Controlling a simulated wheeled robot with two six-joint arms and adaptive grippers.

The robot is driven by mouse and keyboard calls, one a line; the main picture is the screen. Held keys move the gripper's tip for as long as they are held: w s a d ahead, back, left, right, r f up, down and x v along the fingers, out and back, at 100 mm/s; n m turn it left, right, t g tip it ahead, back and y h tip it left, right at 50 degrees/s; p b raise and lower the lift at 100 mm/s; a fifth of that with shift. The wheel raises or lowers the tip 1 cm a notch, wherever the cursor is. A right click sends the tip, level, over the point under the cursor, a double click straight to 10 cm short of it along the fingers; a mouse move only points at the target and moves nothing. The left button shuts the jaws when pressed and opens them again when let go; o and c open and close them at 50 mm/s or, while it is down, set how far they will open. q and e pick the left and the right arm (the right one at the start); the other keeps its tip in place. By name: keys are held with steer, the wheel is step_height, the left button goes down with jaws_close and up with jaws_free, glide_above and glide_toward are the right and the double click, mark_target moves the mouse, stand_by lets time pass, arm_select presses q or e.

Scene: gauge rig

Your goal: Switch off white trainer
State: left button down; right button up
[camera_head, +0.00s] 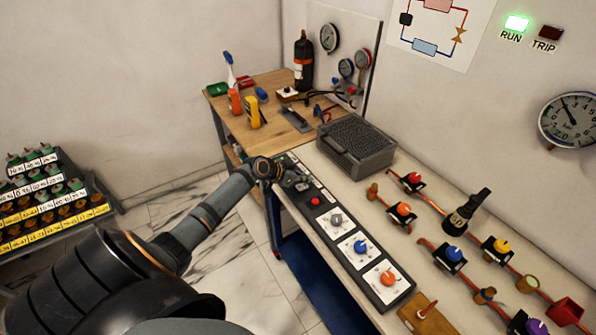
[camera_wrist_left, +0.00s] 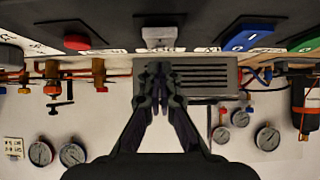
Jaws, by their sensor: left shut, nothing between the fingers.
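The white trainer (camera_head: 318,235) is a long pale bench with a dark control strip (camera_head: 325,205) along its front edge. The strip carries a red button (camera_head: 315,201), also in the left wrist view (camera_wrist_left: 78,42), and grey, blue and orange knobs nearer me. My left gripper (camera_head: 298,185) is shut and empty over the strip's far end and hides part of it. In the left wrist view its closed fingertips (camera_wrist_left: 160,72) lie just below a pale grey switch (camera_wrist_left: 160,36) in the picture; contact cannot be told. A blue rocker (camera_wrist_left: 248,38) and a green one (camera_wrist_left: 305,42) are to the right. My right gripper is out of view.
The RUN lamp (camera_head: 516,23) is lit green; the TRIP lamp (camera_head: 549,34) is dark. A grey vented box (camera_head: 356,147) and copper pipes with valves stand on the bench. A wooden table (camera_head: 235,122) with tools adjoins its far end. A bottle rack (camera_head: 45,205) stands left.

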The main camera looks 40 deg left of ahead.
mark_target(304, 185)
arm_select(q)
step_height(304, 185, up, 4)
steer(key=shift+f+p, duration=0.1)
steer(key=shift+p, duration=0.7)
steer(key=w+r+v, duration=0.1)
steer(key=v, duration=0.8)
steer(key=shift+d+r+b, duration=0.15)
steer(key=shift+r+b, duration=0.1)
steer(key=shift+b, duration=0.1)
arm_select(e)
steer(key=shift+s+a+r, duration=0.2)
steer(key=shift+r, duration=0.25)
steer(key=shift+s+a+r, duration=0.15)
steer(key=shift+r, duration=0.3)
